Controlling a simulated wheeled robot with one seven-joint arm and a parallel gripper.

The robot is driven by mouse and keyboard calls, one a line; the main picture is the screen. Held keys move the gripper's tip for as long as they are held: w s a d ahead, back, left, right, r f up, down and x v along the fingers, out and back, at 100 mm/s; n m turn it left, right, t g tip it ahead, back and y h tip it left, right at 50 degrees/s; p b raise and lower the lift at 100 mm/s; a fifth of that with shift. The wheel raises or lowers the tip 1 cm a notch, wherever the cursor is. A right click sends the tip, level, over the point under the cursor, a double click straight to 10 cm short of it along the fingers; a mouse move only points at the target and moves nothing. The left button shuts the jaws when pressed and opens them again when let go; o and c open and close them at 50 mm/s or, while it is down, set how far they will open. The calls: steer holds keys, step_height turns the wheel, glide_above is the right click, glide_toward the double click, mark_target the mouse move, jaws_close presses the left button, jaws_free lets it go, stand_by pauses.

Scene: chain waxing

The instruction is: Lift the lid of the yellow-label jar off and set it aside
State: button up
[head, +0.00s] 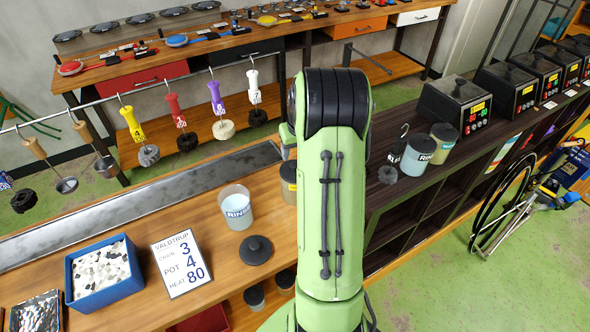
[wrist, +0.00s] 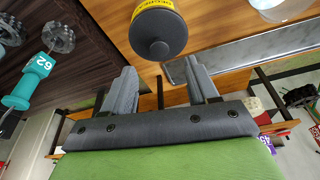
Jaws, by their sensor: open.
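The yellow-label jar (head: 289,184) stands on the wooden bench in the head view, mostly hidden behind my arm. In the wrist view its black lid (wrist: 158,36) with a round knob is on it, and a strip of the yellow label (wrist: 150,4) shows at the top edge. My gripper (wrist: 162,76) is open and empty. Its two fingers point toward the jar, and the lid lies just past the fingertips in the picture, apart from them. My arm hides the gripper in the head view.
An open RINSE jar (head: 237,207) stands left of it, with a loose black lid (head: 256,249) in front. A blue bin (head: 103,272) and a sign card (head: 181,263) lie further left. A metal trough (head: 140,200) runs behind.

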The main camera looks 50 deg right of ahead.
steer(key=shift+w+d+f, duration=0.15)
steer(key=shift+d+f, duration=0.05)
steer(key=shift+f, duration=0.5)
steer(key=p+x, duration=0.1)
steer(key=x, duration=0.4)
steer(key=shift+a, duration=0.15)
steer(key=shift+f, duration=0.3)
steer(key=shift+r, duration=0.1)
steer(key=shift+c, duration=1.1)
steer(key=c, duration=0.9)
steer(key=shift+o, duration=0.2)
step_height(320, 180, up, 10)
